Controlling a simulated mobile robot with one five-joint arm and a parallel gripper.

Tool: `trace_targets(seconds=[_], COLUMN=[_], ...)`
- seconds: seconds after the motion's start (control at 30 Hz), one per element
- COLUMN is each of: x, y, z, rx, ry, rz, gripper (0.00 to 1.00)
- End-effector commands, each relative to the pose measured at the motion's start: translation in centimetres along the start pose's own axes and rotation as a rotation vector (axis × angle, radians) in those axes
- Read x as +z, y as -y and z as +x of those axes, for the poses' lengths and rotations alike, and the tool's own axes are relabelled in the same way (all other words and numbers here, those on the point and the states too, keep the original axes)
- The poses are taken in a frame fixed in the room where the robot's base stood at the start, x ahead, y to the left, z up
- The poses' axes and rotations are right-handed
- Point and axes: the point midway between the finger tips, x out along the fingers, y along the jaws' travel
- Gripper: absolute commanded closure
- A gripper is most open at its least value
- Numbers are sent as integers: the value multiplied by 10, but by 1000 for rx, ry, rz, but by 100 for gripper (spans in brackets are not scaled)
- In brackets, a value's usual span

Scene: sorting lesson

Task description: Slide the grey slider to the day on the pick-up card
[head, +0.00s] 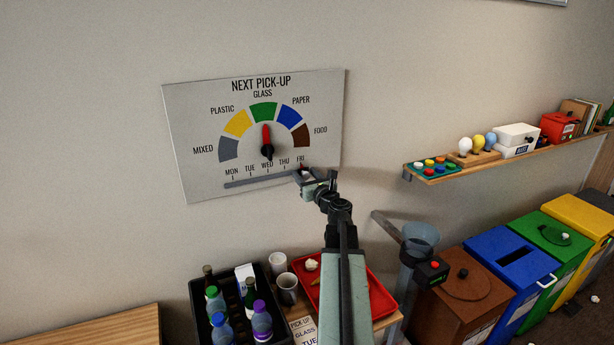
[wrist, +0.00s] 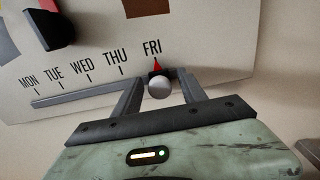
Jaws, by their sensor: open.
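The grey slider (wrist: 160,86) is a round grey knob with a red pointer. In the wrist view it stands at FRI, the right end of its track (wrist: 75,98). My gripper (wrist: 160,84) is open, with one finger on each side of the knob; I cannot tell whether either touches it. In the head view my gripper (head: 318,178) is at the board's lower right and mostly hides the slider. The NEXT PICK-UP board (head: 190,110) hangs on the wall, its dial pointer at GLASS. The pick-up card (head: 304,328) below reads TUE; its lower part is cut off.
A black crate of bottles (head: 197,290), mugs (head: 287,285) and a red tray (head: 378,298) stand below the board. A shelf (head: 480,165) and several coloured bins (head: 495,262) are to the right. The track left of the slider is clear.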

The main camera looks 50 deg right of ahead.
Motion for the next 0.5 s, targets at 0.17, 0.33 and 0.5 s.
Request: trace_targets(seconds=[0.17,0.33,0.5], x=[0,0,0], y=[0,0,0], z=[-1,-1,-1], rx=[0,-1,-1], ry=[0,0,0], rz=[0,0,-1], gripper=[54,100,100])
